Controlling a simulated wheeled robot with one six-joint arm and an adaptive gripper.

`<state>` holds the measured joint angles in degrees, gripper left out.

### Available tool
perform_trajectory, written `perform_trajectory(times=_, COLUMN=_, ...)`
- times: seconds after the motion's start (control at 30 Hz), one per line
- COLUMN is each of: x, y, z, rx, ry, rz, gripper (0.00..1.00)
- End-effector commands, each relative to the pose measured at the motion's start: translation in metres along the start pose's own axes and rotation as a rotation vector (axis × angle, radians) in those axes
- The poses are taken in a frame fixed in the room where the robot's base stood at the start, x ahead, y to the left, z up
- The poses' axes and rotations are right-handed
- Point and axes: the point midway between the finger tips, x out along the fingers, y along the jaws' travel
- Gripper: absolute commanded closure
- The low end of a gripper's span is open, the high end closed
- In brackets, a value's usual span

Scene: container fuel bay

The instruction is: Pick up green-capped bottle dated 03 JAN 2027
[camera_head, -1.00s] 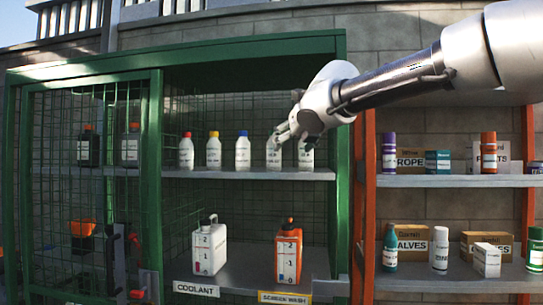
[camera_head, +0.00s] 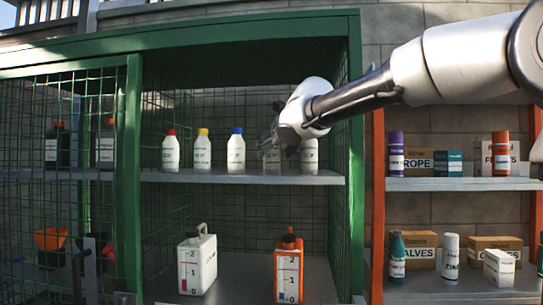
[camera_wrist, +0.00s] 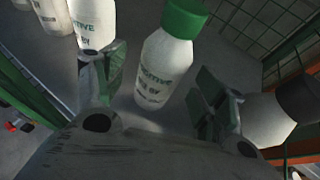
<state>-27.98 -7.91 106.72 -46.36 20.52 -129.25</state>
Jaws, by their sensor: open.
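The green-capped bottle (camera_wrist: 166,62) is white with green lettering. In the wrist view it stands between the spread fingers of my open gripper (camera_wrist: 158,88), a little beyond the fingertips. Its label is partly legible, but I cannot read a date. In the head view my gripper (camera_head: 270,140) is at the upper shelf and hides the top of this bottle (camera_head: 272,160), whose lower part shows. I see no finger clearly touching it.
On the upper shelf (camera_head: 250,177) stand red-capped (camera_head: 170,152), yellow-capped (camera_head: 202,152) and blue-capped (camera_head: 236,153) bottles to the left. A dark-capped bottle (camera_wrist: 268,118) stands close to the right finger. The green cabinet frame (camera_head: 355,150) is at the right.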

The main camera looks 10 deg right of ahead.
Motion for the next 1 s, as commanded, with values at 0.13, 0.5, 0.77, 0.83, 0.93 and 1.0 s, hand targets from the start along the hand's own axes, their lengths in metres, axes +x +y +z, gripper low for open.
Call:
perform_trajectory(times=0.13, x=0.025, y=-0.002, z=-0.001, rx=-0.001, ry=0.003, rz=-0.002, gripper=0.29)
perform_trajectory(times=0.5, x=0.035, y=-0.001, z=0.0, rx=0.0, ry=0.0, rz=0.0, gripper=0.35)
perform_trajectory(times=0.77, x=0.034, y=-0.001, z=0.0, rx=-0.001, ry=0.0, rz=0.0, gripper=0.82)
perform_trajectory(times=0.83, x=0.034, y=-0.001, z=0.0, rx=-0.001, ry=-0.001, rz=0.0, gripper=0.86)
perform_trajectory(times=0.93, x=0.034, y=-0.001, z=0.0, rx=-0.001, ry=-0.001, rz=0.0, gripper=0.86)
perform_trajectory(times=1.0, x=0.034, y=-0.001, z=0.001, rx=-0.001, ry=-0.001, rz=0.0, gripper=0.86)
